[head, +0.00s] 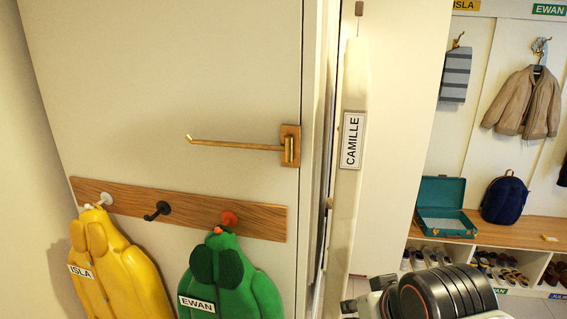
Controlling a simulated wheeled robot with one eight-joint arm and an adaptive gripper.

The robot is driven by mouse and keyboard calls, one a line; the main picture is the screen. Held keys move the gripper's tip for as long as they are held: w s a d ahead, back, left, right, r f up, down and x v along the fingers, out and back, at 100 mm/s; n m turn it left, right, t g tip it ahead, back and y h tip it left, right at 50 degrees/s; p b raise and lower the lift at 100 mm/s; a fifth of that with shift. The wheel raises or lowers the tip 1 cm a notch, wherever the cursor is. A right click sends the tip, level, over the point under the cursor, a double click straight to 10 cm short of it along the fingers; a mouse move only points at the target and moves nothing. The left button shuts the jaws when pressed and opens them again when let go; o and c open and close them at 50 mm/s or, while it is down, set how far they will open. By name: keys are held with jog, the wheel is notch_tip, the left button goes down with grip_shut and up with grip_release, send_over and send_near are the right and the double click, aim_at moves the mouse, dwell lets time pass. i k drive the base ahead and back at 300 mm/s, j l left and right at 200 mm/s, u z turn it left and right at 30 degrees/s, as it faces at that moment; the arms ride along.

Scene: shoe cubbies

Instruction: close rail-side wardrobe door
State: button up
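A large pale panel (170,80) fills the left of the head view. A brass lever-like bar (235,144) on a brass plate sits near its right edge. A narrow gap runs down beside that edge. Right of the gap is a tall pale panel (405,110), seen at a slant. I cannot tell for certain which panel is the rail-side door. A slim white piece labelled CAMILLE (352,141) stands upright in front of it. My arm's dark ribbed part shows at the bottom right.
A wooden peg rail (180,208) crosses the left panel, with a yellow jacket (115,265) and a green one (232,275) on it. At right, a bench (485,233) holds a teal open case (445,207) and a navy backpack (505,199), with shoes below. A tan jacket (525,102) hangs above.

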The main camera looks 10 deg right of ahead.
aim_at(406, 40)
jog(key=i+l+z, duration=0.5)
jog(key=l+z, duration=0.25)
jog(key=i+z, duration=0.35)
jog(key=i+l+z, duration=0.25)
jog(key=i, duration=0.25)
jog(key=i+z, duration=0.25)
jog(key=i, duration=1.4)
jog(key=i+l+u, duration=0.1)
jog(key=i+u, duration=0.4)
jog(key=i+l+u, duration=0.3)
jog(key=i+u, duration=0.15)
jog(key=i+l+u, duration=0.5)
jog(key=k+j, duration=0.05)
